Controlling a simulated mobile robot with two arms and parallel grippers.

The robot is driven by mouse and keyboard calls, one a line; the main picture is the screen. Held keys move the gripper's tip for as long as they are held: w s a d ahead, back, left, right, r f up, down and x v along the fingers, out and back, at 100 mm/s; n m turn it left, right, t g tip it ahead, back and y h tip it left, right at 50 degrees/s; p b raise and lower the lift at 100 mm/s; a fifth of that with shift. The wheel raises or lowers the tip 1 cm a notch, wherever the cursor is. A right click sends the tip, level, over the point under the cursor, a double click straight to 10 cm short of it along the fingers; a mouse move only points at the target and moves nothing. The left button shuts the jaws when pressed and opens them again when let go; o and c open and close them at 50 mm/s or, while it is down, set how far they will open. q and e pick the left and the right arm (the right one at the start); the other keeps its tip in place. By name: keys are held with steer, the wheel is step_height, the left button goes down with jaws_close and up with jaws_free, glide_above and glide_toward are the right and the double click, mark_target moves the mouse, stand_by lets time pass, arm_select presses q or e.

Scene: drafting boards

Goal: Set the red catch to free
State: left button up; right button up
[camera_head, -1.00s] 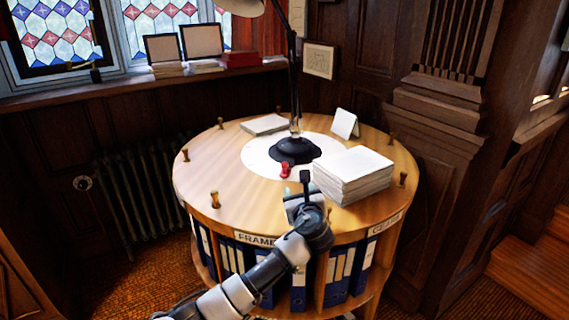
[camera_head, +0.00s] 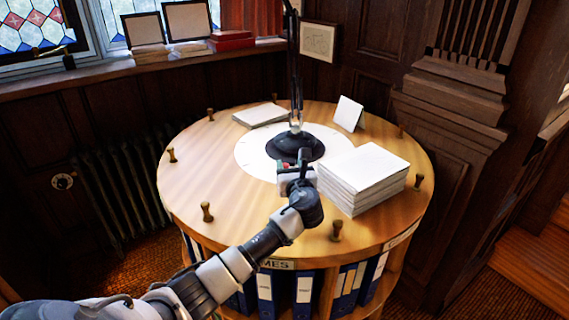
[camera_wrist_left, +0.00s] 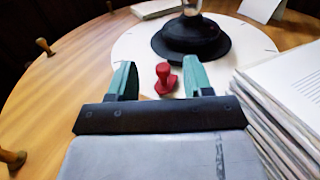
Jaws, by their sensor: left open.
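The red catch (camera_wrist_left: 165,78) is a small knob with a rounded top and a wider foot. It stands on the white disc (camera_wrist_left: 136,51) in front of the black lamp base (camera_wrist_left: 190,38). In the wrist view it shows between the two green fingers of my left gripper (camera_wrist_left: 158,69), which is open, with a gap on either side, nearer the right finger. Whether the fingers reach around it or stop short is hard to tell. In the head view my left gripper (camera_head: 296,164) covers most of the catch. My right gripper is not in view.
A paper stack (camera_head: 362,180) stands close to the right of my gripper. The lamp base and its upright post (camera_head: 294,75) are just behind. Wooden pegs (camera_head: 207,212) stand around the round table's rim. The table's left part (camera_head: 205,165) is clear.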

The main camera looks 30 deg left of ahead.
mark_target(285, 164)
arm_select(q)
step_height(285, 164, down, 4)
steer(key=shift+s+f, duration=0.1)
steer(key=x, duration=0.6)
steer(key=shift+f, duration=0.15)
steer(key=shift+x, duration=0.9)
jaws_close()
